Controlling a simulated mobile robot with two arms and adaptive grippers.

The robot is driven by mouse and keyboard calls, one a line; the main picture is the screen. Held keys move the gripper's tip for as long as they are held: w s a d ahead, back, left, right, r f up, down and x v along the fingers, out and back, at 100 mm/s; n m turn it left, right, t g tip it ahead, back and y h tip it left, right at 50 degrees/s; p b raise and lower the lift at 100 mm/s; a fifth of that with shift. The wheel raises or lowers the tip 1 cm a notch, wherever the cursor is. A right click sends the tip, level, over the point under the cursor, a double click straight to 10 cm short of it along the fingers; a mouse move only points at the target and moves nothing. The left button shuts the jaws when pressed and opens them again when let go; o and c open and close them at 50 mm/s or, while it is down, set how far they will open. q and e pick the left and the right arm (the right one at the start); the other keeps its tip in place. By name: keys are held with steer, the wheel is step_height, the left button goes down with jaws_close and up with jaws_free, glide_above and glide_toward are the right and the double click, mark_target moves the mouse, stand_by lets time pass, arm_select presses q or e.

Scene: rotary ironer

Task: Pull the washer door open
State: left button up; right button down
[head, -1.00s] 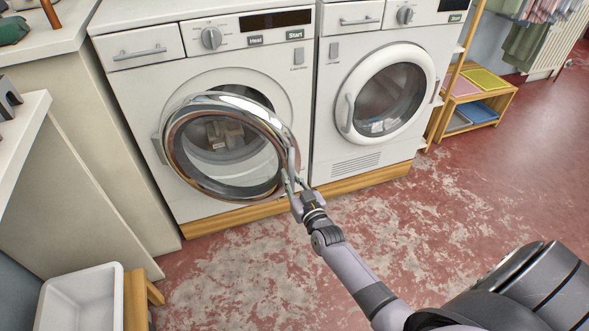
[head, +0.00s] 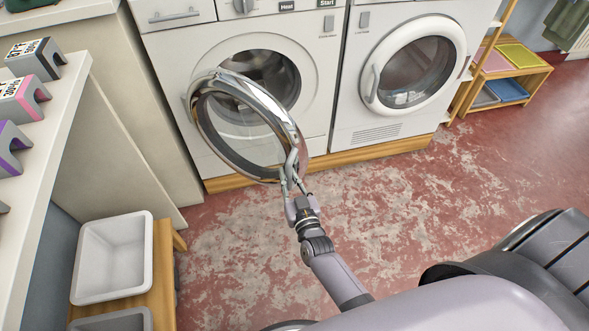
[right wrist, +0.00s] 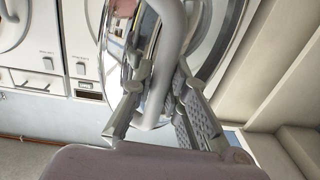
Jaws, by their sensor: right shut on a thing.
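The washer (head: 318,100) is the white machine at the left in the head view. Its chrome-rimmed round door (head: 204,125) stands partly open, swung out from the drum opening (head: 265,75) and hinged on its left. My right gripper (head: 293,178) is shut on the door handle (head: 292,160) at the door's right edge. In the right wrist view the pale handle bar (right wrist: 168,50) runs between the two fingers of my right gripper (right wrist: 160,82), with the chrome rim just behind it. My left gripper is in neither view.
A second white machine (head: 385,125) with a shut door stands to the right. The red, worn floor (head: 400,215) before the machines is clear.

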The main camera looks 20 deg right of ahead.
steer(key=shift+s+a, duration=0.1)
steer(key=shift+a, duration=0.2)
steer(key=c, duration=1.6)
jaws_free()
steer(key=shift+o, duration=0.2)
steer(key=s+a, duration=0.1)
steer(key=s, duration=1.1)
steer(key=shift+a, duration=0.1)
